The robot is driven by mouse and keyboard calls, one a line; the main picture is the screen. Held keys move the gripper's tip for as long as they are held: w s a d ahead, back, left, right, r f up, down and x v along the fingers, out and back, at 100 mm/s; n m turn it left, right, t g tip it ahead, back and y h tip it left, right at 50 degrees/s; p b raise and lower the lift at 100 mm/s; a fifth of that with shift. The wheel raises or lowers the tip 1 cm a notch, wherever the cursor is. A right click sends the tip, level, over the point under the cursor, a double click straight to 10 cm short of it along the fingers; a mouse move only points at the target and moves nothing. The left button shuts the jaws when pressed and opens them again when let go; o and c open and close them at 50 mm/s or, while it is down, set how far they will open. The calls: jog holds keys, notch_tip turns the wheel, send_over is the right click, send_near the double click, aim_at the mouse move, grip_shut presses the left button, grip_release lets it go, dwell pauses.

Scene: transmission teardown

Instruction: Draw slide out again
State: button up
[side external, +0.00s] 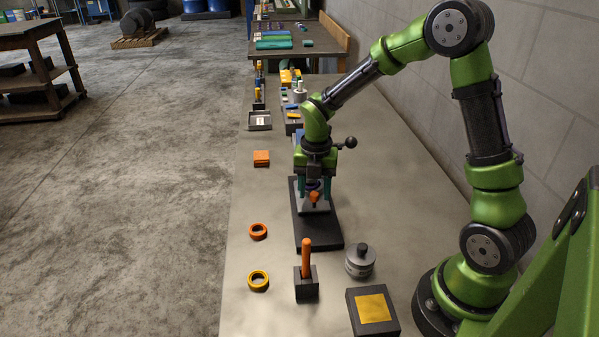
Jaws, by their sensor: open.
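My gripper (314,184) points down over a fixture on a dark base plate (322,235) in the middle of the bench. Its teal fingers are apart, one on each side of the fixture's upper part. A light grey body (314,209) stands on the plate below the fingers. A small orange knob (314,198) shows at its front, just below the fingertips. Something bluish-purple sits between the fingers, too small to make out. I cannot tell which part is the slide, or whether the fingers touch anything. The back of the fixture is hidden by my gripper.
An orange ring (258,231) and a yellow ring (258,280) lie at left front. An orange peg stands in a dark block (306,288). A grey cylinder (360,263) and a yellow-topped box (372,308) are at right. An orange block (261,158) lies left; trays stand behind.

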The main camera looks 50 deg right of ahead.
grip_shut()
dwell(0.3)
jog(key=s+a, duration=0.8)
jog(key=shift+s+a, duration=0.25)
jog(key=shift+a, duration=0.05)
jog(key=shift+c, duration=1.5)
grip_release()
jog(key=o, duration=0.3)
jog(key=shift+d, duration=0.1)
